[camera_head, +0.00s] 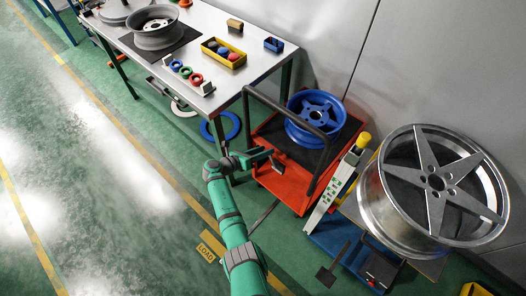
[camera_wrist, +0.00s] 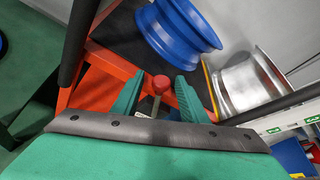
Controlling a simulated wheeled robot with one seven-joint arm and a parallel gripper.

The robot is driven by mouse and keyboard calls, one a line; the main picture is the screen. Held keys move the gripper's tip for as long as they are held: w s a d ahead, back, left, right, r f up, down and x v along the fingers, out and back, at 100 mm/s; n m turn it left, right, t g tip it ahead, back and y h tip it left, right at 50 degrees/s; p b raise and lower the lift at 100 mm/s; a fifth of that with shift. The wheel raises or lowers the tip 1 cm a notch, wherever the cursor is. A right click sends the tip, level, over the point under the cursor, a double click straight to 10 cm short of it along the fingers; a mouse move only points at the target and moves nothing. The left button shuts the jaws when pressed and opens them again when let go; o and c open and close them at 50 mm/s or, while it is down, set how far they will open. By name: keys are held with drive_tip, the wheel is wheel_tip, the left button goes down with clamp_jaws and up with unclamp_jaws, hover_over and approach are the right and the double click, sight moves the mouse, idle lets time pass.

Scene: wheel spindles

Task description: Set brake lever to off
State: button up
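The brake lever (camera_wrist: 160,84) shows in the wrist view as a red round knob on a pale stem, in front of the orange-red cart (camera_wrist: 98,92). My gripper (camera_wrist: 160,79) has its two green fingers spread, one on each side of the knob, with gaps between. I cannot tell how deep the knob sits between the fingers. In the head view my gripper (camera_head: 272,157) is at the cart's near left side, and the lever is too small or hidden to make out. The cart (camera_head: 285,190) carries a blue wheel rim (camera_head: 316,108).
The cart's dark push handle (camera_head: 292,108) arches close to my gripper. A steel worktable (camera_head: 265,70) with parts stands behind on the left. A white post with a yellow top (camera_head: 340,182) and a large silver wheel (camera_head: 375,205) stand right. The green floor at left is clear.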

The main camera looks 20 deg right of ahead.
drive_tip(key=v, duration=1)
drive_tip(key=shift+s+a, duration=0.25)
drive_tip(key=shift+a, duration=0.1)
drive_tip(key=shift+r, duration=0.15)
